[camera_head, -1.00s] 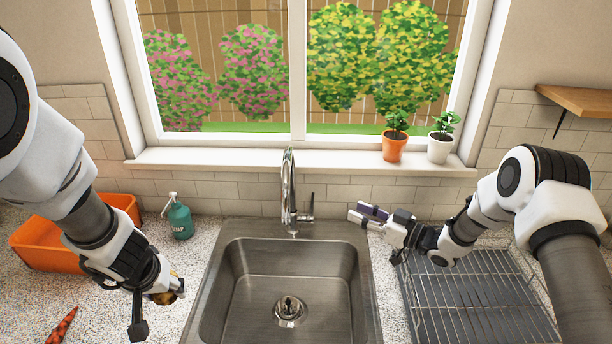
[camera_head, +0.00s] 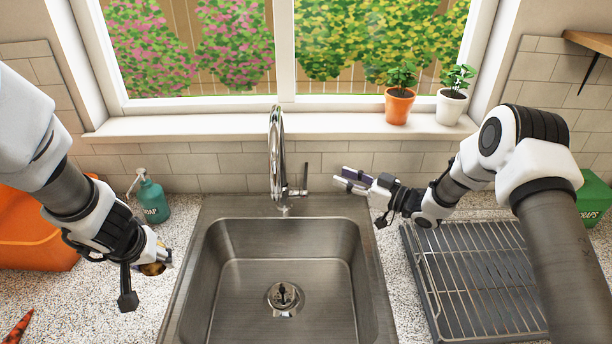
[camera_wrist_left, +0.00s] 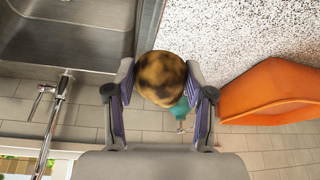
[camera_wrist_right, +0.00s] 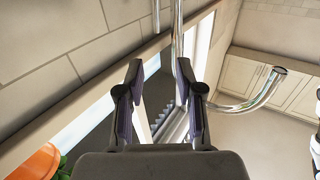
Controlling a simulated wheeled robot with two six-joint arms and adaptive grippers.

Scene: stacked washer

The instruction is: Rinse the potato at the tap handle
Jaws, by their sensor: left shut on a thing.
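The brown, dark-blotched potato (camera_head: 153,268) is held in my left gripper (camera_head: 165,259), over the counter left of the sink (camera_head: 202,262). In the left wrist view the potato (camera_wrist_left: 161,78) sits between both fingers. The chrome tap (camera_head: 276,150) stands behind the sink, its spout over the basin. The tap handle (camera_head: 304,181) is the upright lever on the tap's right side. My right gripper (camera_head: 343,179) is open and empty, its fingertips pointing left at the handle, a short gap away. The right wrist view shows its fingers (camera_wrist_right: 160,85) apart, with the tap spout (camera_wrist_right: 255,98) beyond.
An orange bin (camera_head: 40,235) and green soap bottle (camera_head: 150,198) stand on the left counter; a carrot (camera_head: 18,328) lies in front. A wire drying rack (camera_head: 475,280) and green scraps box (camera_head: 594,198) are at right. Two potted plants (camera_head: 398,102) stand on the sill. The basin is empty.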

